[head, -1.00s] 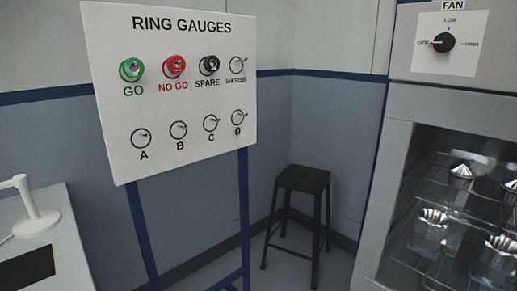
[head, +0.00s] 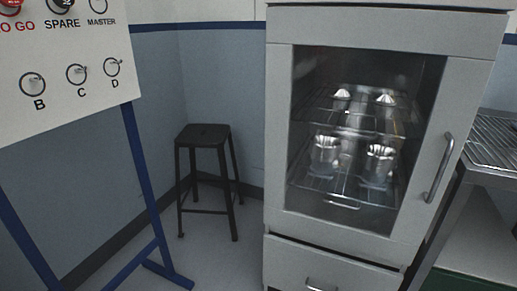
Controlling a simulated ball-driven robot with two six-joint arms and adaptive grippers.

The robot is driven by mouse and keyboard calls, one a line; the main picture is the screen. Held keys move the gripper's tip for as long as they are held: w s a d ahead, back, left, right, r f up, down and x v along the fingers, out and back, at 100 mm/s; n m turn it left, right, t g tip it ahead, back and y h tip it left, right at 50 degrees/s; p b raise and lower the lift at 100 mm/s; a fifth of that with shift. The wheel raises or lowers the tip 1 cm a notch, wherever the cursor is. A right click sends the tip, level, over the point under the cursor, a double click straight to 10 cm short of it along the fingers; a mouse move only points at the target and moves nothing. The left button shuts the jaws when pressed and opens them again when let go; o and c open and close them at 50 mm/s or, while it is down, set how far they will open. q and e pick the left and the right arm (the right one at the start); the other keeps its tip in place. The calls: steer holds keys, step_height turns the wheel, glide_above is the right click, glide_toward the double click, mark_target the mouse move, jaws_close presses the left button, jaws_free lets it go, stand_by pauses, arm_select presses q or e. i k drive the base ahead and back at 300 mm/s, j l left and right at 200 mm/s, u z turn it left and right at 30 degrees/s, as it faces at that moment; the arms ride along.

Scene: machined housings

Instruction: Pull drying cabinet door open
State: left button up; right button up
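The drying cabinet (head: 277,160) stands right of centre in the head view. Its door (head: 345,226) has a grey frame around a glass pane and looks shut. A vertical metal bar handle (head: 439,168) sits on the door's right side. Through the glass I see wire racks (head: 330,192) with several shiny metal housings (head: 380,160) on two levels. Neither of my grippers is in view.
A black stool (head: 204,136) stands left of the cabinet. The ring gauge board (head: 60,110) on blue legs is at the left. A metal table with a ribbed top (head: 495,135) adjoins the right side. A drawer (head: 325,265) is below the door.

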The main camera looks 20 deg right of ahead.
mark_target(470, 43)
steer(key=z, duration=1.4)
